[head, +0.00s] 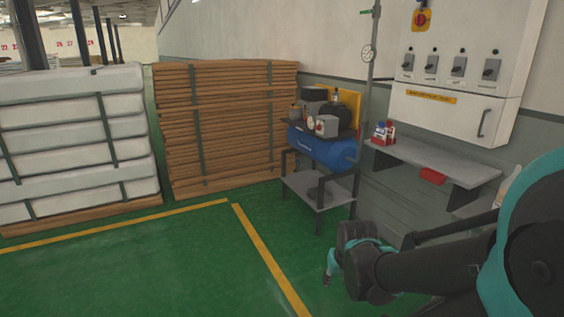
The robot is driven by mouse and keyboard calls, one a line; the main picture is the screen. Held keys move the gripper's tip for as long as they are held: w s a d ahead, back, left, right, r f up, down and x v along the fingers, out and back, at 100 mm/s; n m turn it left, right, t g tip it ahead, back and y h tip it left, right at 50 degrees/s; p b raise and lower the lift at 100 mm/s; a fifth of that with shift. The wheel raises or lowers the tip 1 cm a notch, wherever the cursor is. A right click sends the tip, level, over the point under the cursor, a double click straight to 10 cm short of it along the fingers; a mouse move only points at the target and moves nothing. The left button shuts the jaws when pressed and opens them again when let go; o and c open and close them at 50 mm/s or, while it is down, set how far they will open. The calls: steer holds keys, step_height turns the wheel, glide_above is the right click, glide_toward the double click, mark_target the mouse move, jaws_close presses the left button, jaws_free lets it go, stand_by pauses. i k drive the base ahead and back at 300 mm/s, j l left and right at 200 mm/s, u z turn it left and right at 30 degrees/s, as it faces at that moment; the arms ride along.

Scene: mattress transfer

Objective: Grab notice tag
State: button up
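I cannot pick out a notice tag with certainty. A yellow label strip (431,97) is on the front of the wall cabinet, its text too small to read. My arm reaches in from the lower right. My gripper (329,268) is at its far end, low over the green floor in front of the compressor stand and apart from the shelf. Its fingers are small and partly hidden by the wrist, so I cannot tell whether it is open or shut.
A grey wall shelf (425,157) holds small red and white bottles (383,132). A blue compressor (325,148) sits on a metal stand (317,190). Stacked wooden boards (220,125) and wrapped white mattresses (70,135) stand at left. Green floor (150,270) with yellow lines is clear.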

mark_target(381, 132)
steer(key=i+u, duration=0.35)
steer(key=i, duration=0.6)
steer(key=i+z, duration=0.85)
steer(key=z, duration=0.2)
